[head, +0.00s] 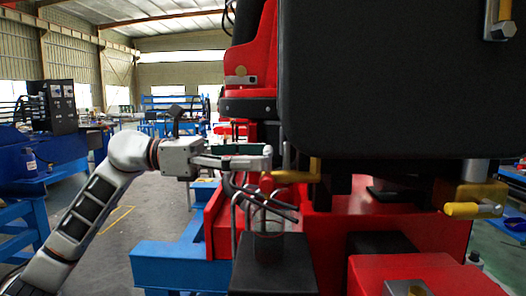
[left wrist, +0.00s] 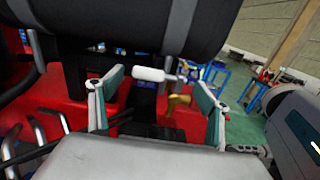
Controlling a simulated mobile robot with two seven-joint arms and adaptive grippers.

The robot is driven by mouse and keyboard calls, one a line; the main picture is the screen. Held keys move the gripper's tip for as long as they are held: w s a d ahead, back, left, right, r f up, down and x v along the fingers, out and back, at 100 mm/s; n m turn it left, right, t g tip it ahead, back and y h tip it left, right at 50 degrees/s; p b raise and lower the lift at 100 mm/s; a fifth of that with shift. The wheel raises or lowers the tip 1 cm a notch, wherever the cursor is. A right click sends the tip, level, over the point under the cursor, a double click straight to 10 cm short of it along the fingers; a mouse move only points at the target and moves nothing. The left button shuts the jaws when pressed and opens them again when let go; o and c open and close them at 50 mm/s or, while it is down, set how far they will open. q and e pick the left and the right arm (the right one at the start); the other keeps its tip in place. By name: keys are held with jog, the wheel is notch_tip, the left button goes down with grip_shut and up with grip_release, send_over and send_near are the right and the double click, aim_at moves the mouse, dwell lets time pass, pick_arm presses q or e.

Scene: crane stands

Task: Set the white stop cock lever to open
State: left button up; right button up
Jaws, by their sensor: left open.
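The white lever (left wrist: 148,74) shows in the left wrist view as a short white cylinder on a thin metal stem, lying roughly crosswise. A brass-coloured fitting (left wrist: 178,100) is just below and right of it. My left gripper (left wrist: 157,84) is open, with its teal-padded fingers on either side of the lever in the picture. The lever appears beyond the fingertips, and I see no contact. In the head view my left gripper (head: 262,158) reaches in from the left beside the red machine. My right gripper is not in view.
A large black panel (head: 400,80) hangs over the red crane body (head: 325,250). A yellow handle (head: 290,176) is close to my gripper, and another (head: 465,209) is at the right. Bent metal levers (head: 262,200) rise just below the gripper. The floor at left is open.

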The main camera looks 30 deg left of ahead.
pick_arm(q)
jog(key=shift+x, duration=0.9)
jog(key=c, duration=1.6)
